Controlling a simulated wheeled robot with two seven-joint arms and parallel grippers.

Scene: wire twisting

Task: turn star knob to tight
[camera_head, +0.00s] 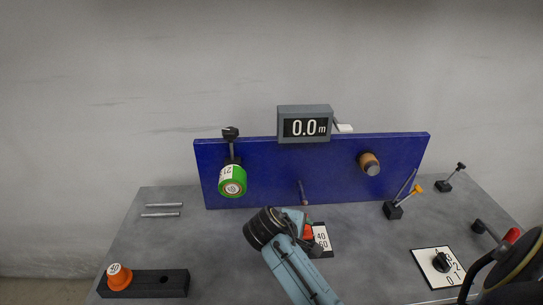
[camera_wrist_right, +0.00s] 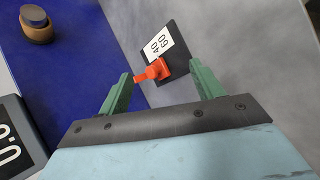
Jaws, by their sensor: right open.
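An orange-red knob (camera_wrist_right: 155,70) with a protruding arm sits on a dark plate with a white label marked 40 and 60 (camera_wrist_right: 160,43). It also shows, partly hidden by my arm, in the head view (camera_head: 308,232). A black knob (camera_head: 441,262) sits on a white numbered dial plate at the right; I cannot tell which knob is called the star knob. My right gripper (camera_wrist_right: 160,69) has its green fingers apart, one on each side of the orange-red knob in the picture; contact is not visible. My left gripper is not in view.
A blue upright board (camera_head: 280,182) carries a green spool (camera_head: 232,180) and a brown roller (camera_head: 369,163). A grey display (camera_head: 304,124) reads 0.0 m. A black block with an orange knob (camera_head: 119,277) stands at the left front. Two metal rods (camera_head: 163,205) lie at the left.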

